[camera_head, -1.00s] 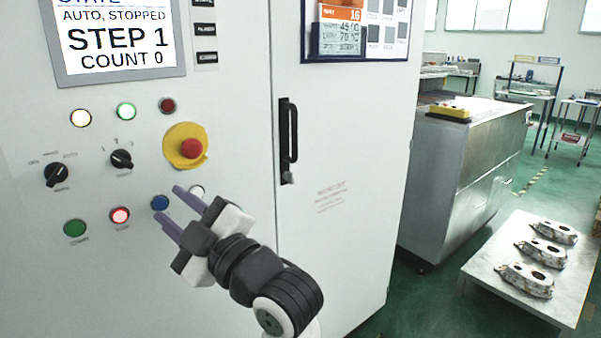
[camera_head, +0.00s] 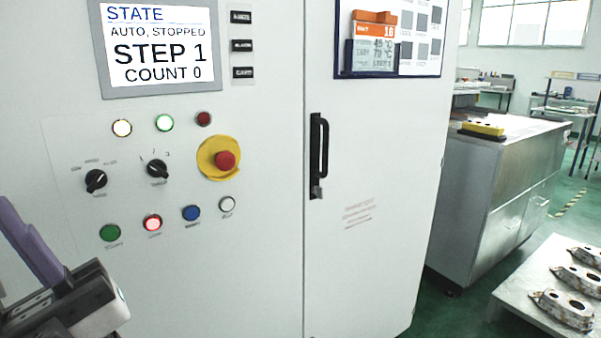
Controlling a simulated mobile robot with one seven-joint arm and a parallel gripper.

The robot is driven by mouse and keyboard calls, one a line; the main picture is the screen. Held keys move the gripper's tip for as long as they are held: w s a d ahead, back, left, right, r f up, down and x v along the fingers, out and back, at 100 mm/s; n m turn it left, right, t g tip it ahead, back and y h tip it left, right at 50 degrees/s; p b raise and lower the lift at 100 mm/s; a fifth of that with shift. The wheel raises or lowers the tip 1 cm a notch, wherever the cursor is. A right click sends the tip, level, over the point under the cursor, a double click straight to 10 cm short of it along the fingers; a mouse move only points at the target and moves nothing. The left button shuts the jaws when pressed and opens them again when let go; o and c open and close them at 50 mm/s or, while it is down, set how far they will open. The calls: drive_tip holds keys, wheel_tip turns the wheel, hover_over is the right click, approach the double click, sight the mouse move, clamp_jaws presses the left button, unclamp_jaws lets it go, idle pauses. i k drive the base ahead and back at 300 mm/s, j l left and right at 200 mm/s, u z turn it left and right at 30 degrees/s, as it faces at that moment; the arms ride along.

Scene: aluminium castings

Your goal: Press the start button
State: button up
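The control panel has a lower row of round buttons. A green button (camera_head: 110,233) is at its left end, unlit and uncovered; its small label is too blurred to read. To its right are a lit red button (camera_head: 153,223), a blue button (camera_head: 191,213) and a white button (camera_head: 227,204). My gripper (camera_head: 28,248) is at the lower left, cut off by the picture edge, left of and below the green button and apart from it in the picture. One purple-grey finger shows clearly; the other barely shows at the edge. The fingers look spread and I see nothing between them.
The screen (camera_head: 160,45) reads AUTO, STOPPED, STEP 1, COUNT 0. A yellow-backed red emergency stop (camera_head: 224,160) and two black rotary switches (camera_head: 96,180) stick out above the row. A black door handle (camera_head: 318,155) is to the right. Castings (camera_head: 565,308) lie on a low table (camera_head: 520,305).

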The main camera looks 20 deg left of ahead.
sight(110, 234)
drive_tip(key=u, duration=1.3)
